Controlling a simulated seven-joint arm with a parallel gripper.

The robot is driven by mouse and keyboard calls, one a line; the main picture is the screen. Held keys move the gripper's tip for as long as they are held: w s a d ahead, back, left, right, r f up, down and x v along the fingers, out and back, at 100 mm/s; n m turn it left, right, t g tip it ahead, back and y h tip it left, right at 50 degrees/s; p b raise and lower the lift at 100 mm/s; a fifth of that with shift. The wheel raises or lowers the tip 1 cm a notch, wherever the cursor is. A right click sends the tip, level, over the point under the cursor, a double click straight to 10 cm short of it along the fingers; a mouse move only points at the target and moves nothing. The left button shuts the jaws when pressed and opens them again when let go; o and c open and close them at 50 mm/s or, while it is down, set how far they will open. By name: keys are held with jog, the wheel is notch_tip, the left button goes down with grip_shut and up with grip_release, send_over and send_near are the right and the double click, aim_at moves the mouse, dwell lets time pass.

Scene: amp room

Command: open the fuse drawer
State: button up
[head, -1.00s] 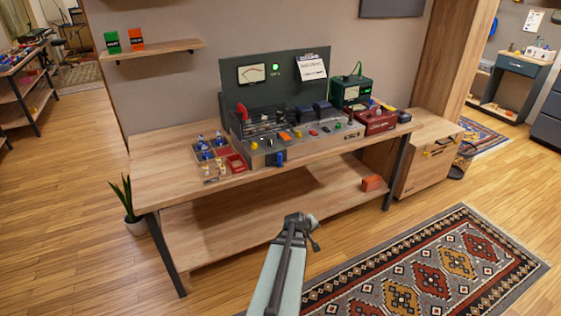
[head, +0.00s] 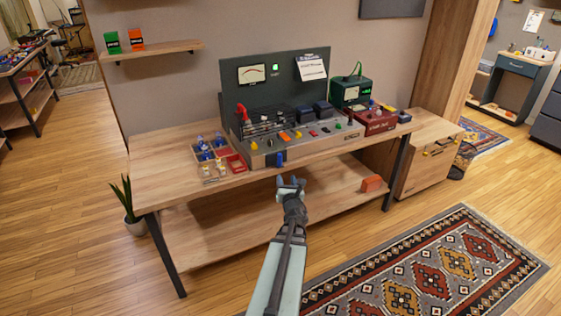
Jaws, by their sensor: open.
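I cannot pick out the fuse drawer for certain. The grey console (head: 310,148) on the workbench has a sloped top with coloured knobs, and a blue part (head: 280,159) sticks out at its lower front. No drawer stands visibly pulled out. My gripper (head: 291,180) is open and empty, its two fingers pointing up the picture. In the picture it lies just below the blue part, at the bench's front edge; it touches nothing that I can see.
The workbench (head: 165,155) carries a divided parts tray (head: 195,165) at left, a dark red box (head: 372,122) and a green meter (head: 350,92) at right. An orange-red box (head: 371,184) lies on the lower shelf (head: 220,225). A wooden cabinet (head: 425,165) stands at right.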

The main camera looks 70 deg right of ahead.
aim_at(280, 158)
jog(key=w+d, duration=0.2)
jog(key=d, duration=0.2)
jog(key=w+d+n, duration=0.1)
jog(key=w+d, duration=0.1)
jog(key=d, duration=0.2)
jog(key=w+d+n, duration=0.1)
jog(key=w+d, duration=0.1)
jog(key=d, duration=0.2)
jog(key=shift+w+d+r, duration=0.1)
jog(key=shift+w, duration=0.15)
grip_shut()
dwell(0.5)
